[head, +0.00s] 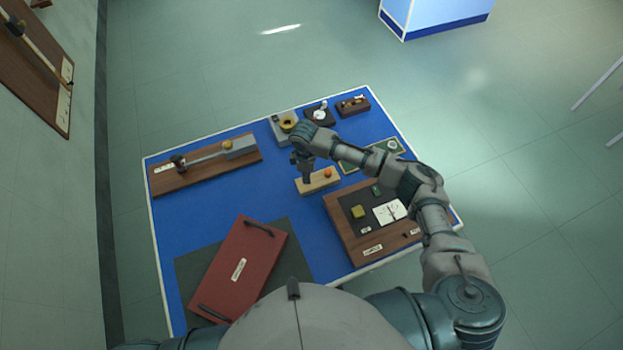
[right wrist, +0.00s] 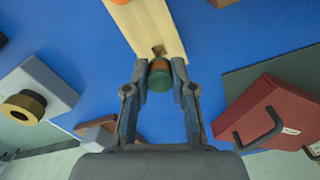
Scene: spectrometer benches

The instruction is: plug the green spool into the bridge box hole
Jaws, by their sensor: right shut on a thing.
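The green spool (right wrist: 159,80) shows in the right wrist view between the fingertips of my right gripper (right wrist: 159,80), which is shut on it. Its far end looks orange-brown. Just beyond it is a pale wooden block (right wrist: 150,25) with a dark square hole. I cannot tell whether spool and block touch. In the head view my right gripper (head: 306,178) points down at the block's left end (head: 317,186); the spool is hidden there. A brown wooden box with a black panel (head: 347,238), seemingly the bridge box, lies to the right. My left gripper is not in view.
A red case (head: 245,262) with two black handles lies on a dark mat at the front left. A rail instrument (head: 205,172) lies at the back left. A grey block with a yellow ring (head: 287,124) and small instruments stand at the back. Blue tabletop is clear mid-left.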

